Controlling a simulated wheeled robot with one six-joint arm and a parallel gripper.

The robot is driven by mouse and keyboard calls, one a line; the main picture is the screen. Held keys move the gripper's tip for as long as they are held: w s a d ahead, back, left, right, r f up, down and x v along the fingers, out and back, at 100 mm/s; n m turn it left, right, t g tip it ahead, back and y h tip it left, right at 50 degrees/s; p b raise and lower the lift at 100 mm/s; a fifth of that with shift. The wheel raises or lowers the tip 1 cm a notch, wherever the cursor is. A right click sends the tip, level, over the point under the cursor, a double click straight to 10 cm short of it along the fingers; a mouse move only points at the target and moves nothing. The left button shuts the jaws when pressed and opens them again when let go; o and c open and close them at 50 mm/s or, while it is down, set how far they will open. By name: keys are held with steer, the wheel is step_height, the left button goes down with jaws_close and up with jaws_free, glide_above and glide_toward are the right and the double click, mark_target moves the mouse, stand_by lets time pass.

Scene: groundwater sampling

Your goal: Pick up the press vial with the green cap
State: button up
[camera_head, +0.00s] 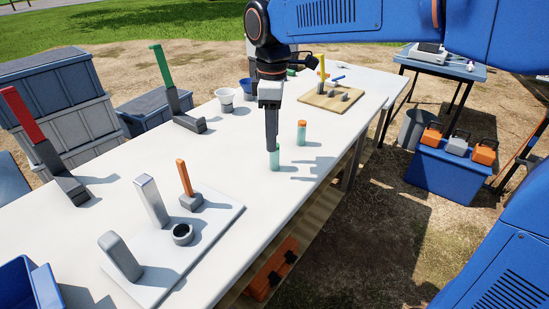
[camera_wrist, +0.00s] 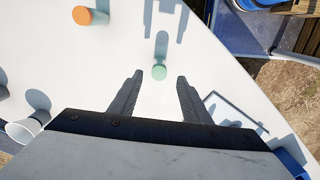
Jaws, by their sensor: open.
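The green-capped press vial (camera_head: 275,158) stands upright on the white table in the head view. In the wrist view its round green cap (camera_wrist: 159,72) shows just beyond and between the fingertips. My gripper (camera_head: 271,146) points down at the vial, partly in front of it. In the wrist view my gripper (camera_wrist: 159,76) has its two fingers well apart with nothing between them. From these views I cannot tell the exact height of the fingertips over the cap.
An orange-capped vial (camera_head: 301,133) stands close by, also in the wrist view (camera_wrist: 82,15). A white cup (camera_head: 226,100) stands to the left. A tan board (camera_head: 331,98) with pegs lies behind. A grey plate (camera_head: 215,229) with posts is at the front left. The table's right edge is near.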

mark_target(275, 158)
steer(key=shift+w+d+f, duration=0.1)
steer(key=shift+f, duration=2.15)
jaws_close()
